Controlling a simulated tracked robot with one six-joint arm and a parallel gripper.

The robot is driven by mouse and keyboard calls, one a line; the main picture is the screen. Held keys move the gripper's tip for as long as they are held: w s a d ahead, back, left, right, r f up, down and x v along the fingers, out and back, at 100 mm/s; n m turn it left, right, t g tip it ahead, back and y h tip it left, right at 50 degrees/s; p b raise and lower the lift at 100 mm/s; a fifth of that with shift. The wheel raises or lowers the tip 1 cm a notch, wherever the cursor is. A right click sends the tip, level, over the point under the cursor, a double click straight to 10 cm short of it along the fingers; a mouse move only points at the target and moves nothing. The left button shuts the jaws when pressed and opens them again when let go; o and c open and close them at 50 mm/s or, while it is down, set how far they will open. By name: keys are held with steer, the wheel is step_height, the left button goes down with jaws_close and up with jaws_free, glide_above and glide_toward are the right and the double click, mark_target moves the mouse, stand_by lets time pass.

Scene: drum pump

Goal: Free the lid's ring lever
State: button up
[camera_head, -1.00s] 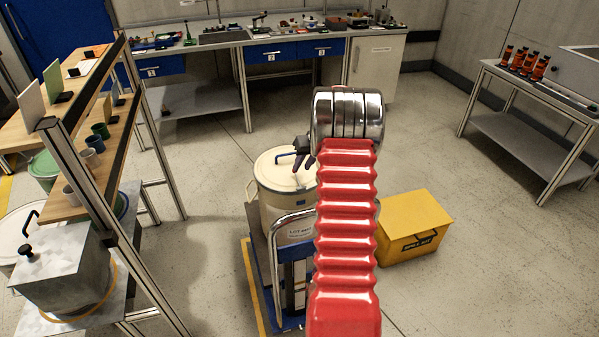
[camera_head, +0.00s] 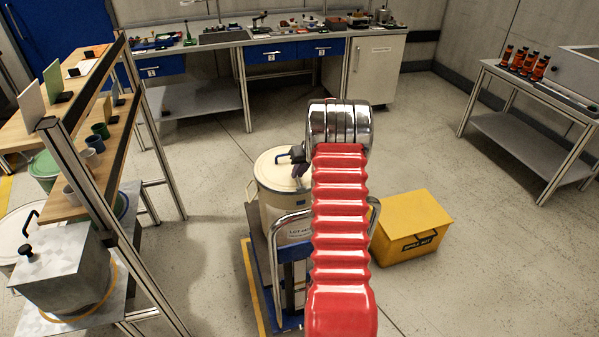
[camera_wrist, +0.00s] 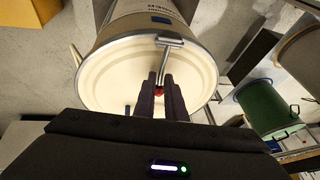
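A cream drum (camera_head: 268,200) stands on a blue trolley, with its pale lid (camera_head: 272,165) on top. The lid also shows in the wrist view (camera_wrist: 110,75), with a metal ring (camera_wrist: 100,50) around its edge. The silver ring lever (camera_wrist: 168,62) runs from a bracket at the rim to between my fingertips. My gripper (camera_wrist: 160,82) has its dark fingers close together, one on each side of the lever's end. A small red spot shows between them. Whether the fingers press on the lever cannot be told. My gripper (camera_head: 299,168) is just above the lid in the head view.
A yellow spill-kit box (camera_head: 412,225) stands right of the trolley. The trolley's metal handle (camera_head: 285,225) rises on the near side. A shelf rack (camera_head: 75,180) stands left, with a workbench (camera_head: 250,40) behind. Open floor lies between.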

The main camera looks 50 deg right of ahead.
jaws_close()
steer(key=shift+d, duration=0.1)
stand_by(0.8)
steer(key=shift+d+r, duration=0.1)
steer(key=shift+d, duration=0.1)
steer(key=shift+a, duration=0.25)
steer(key=shift+w, duration=0.1)
